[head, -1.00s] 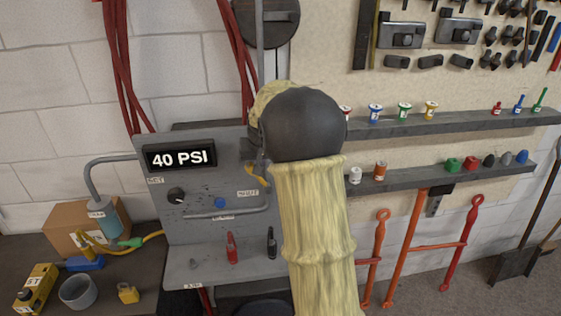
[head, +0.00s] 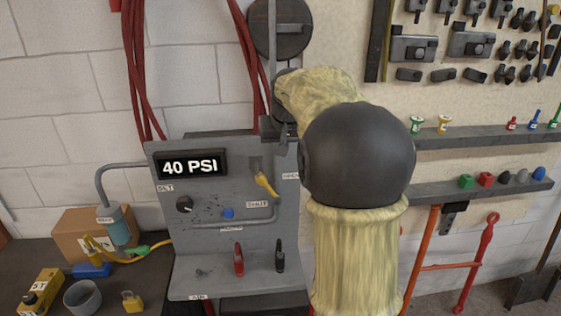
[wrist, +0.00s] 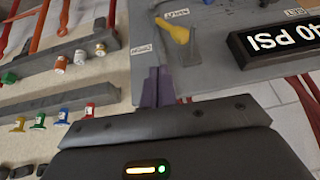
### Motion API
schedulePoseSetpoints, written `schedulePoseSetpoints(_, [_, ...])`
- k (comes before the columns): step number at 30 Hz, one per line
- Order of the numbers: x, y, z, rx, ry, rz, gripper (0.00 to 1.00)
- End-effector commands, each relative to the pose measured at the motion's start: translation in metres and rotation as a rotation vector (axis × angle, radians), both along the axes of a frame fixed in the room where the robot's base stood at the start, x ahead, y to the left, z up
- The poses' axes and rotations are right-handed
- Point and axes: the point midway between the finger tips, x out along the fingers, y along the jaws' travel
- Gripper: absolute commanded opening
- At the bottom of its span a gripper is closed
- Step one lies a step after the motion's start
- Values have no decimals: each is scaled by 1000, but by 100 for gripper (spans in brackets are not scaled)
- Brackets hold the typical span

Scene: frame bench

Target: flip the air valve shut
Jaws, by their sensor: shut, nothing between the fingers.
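The air valve's yellow lever (head: 266,184) is on the grey panel, right of the 40 PSI display. It slants down and to the right from its dark mount, with its tip just above the SHUT label (head: 257,204). In the wrist view, which is turned over, the yellow lever (wrist: 178,32) shows at the top. My gripper (head: 283,145) is at the panel's upper right edge, above and right of the lever and apart from it. Its fingers (wrist: 157,88) are together in the wrist view with nothing between them.
The display (head: 191,165) reads 40 PSI. A dark knob (head: 184,204) and a blue button (head: 228,213) are on the panel (head: 210,265). Red (head: 238,260) and black (head: 280,256) fittings stand on its lower ledge. Shelves of small parts (head: 480,133) are at the right.

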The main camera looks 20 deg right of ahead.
Motion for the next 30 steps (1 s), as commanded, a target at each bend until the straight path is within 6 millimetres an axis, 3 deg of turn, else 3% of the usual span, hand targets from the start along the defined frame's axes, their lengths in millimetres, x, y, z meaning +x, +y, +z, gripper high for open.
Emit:
schedulePoseSetpoints(11, [-2,1,3,1,2,0,0])
schedulePoseSetpoints(15, [-6,9,-8,3,12,12,0])
schedulePoseSetpoints(19, [-22,28,-38,8,41,41,0])
schedulePoseSetpoints(23, [-51,55,-82,11,85,86,0])
schedulePoseSetpoints(30, [-127,104,-162,11,167,184,0])
